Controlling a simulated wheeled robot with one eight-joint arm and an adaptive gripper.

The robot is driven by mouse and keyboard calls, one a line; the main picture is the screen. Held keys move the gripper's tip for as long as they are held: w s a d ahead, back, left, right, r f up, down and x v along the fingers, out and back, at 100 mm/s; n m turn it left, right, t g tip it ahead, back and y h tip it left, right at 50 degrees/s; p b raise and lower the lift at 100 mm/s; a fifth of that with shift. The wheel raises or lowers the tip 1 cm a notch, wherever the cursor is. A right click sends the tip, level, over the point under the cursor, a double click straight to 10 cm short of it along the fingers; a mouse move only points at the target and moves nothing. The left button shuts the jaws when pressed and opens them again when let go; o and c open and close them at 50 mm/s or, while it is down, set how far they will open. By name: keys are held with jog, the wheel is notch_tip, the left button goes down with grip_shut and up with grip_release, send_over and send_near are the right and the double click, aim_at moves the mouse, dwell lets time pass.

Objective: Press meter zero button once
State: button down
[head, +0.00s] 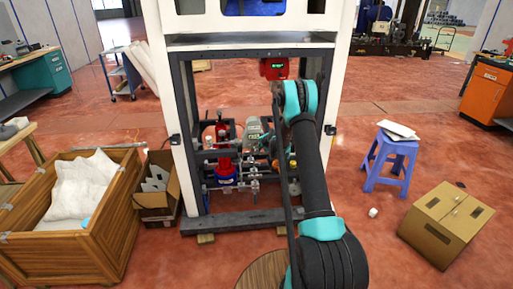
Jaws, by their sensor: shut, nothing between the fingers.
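The meter (273,68) is a red box with a small lit green display, mounted high inside the white and dark-grey frame of the dispenser. Its zero button is too small to make out. My arm reaches up from the lower right across the frame's opening, and its teal joint is just below and right of the meter. My gripper (275,150) appears small and partly hidden by my arm, below the meter and in front of the piping. It is shut and empty. I see no contact between it and the meter.
Red and steel valves and pipes (224,160) fill the lower frame. A wooden crate (116,237) and an open carton (158,205) stand at left. A blue stool (390,162) and a closed cardboard box (446,225) stand at right. The floor between is mostly clear.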

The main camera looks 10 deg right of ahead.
jog(key=shift+s, duration=0.9)
jog(key=shift+s, duration=2.5)
